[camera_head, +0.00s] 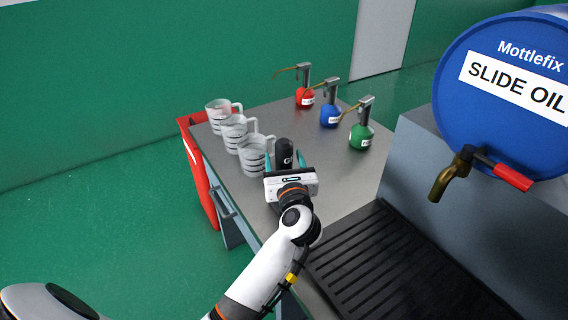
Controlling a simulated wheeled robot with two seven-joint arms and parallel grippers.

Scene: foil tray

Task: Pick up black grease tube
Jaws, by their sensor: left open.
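The black grease tube (284,148) stands upright on the grey metal bench top, with a light letter mark on its side; its lower part is hidden behind my gripper. My left gripper (285,160) is open, with one teal fingertip on each side of the tube in the picture. I cannot tell whether the fingers touch it. My right gripper is not in view.
Three measuring jugs (252,158) stand in a row just left of the tube. Red (305,98), blue (330,115) and green (361,136) oil cans stand behind and right. A blue slide oil drum (500,130) with a brass tap is at right, above a black ribbed tray (385,265).

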